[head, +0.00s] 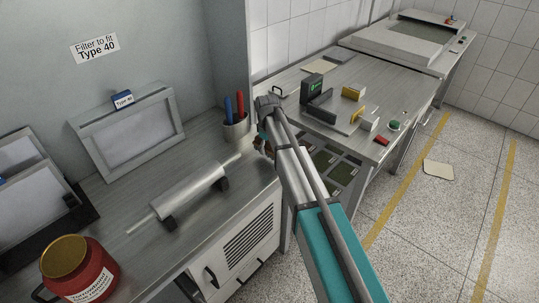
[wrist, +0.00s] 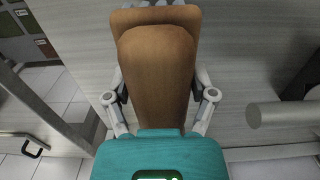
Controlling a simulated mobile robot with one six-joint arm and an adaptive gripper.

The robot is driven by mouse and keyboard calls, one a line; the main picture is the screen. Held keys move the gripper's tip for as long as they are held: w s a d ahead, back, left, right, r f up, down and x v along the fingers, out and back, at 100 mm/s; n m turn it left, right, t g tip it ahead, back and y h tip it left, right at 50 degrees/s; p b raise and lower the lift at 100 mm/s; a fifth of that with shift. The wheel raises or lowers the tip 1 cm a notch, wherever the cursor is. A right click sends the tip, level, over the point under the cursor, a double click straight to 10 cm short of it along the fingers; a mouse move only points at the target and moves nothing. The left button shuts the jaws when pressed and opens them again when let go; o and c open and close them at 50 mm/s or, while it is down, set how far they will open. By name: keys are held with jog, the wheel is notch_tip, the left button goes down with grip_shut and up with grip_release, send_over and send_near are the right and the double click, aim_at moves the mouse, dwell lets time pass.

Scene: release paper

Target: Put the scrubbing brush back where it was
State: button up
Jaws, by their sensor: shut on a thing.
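The scrubbing brush (wrist: 157,60) has a brown wooden body and fills the upper middle of the wrist view. My gripper (wrist: 160,92) is shut on it, with one finger on each side. In the head view my gripper (head: 263,142) is at the right end of the near metal counter, close to the pen cup, and mostly hidden by my arm. Only a small brown bit of the brush shows there. The bristles are out of sight. I cannot tell whether the brush touches the counter.
The pen cup (head: 237,131) stands beside my gripper. A metal roller (head: 180,197) lies on the near counter (head: 130,200), with a red jar (head: 95,275) at the front left. A framed filter (head: 130,130) leans on the wall. The second table (head: 350,150) bears several small parts.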

aim_at(268, 154)
jog(key=shift+w+f+b, duration=0.15)
jog(key=shift+f+b, duration=1.3)
jog(key=shift+f, duration=0.3)
jog(key=o, duration=0.9)
notch_tip(268, 154, up, 12)
jog(key=p, duration=1.2)
jog(key=shift+a, duration=0.1)
jog(key=s+d+m, duration=0.3)
jog(key=s+d, duration=0.4)
jog(key=s, duration=0.1)
jog(key=s+d+m, duration=0.4)
jog(key=s+d, duration=0.4)
jog(key=s, duration=0.1)
jog(key=s+d+m, duration=0.3)
jog(key=s+d, duration=0.5)
jog(key=shift+s+d, duration=0.2)
jog(key=shift+s, duration=0.15)
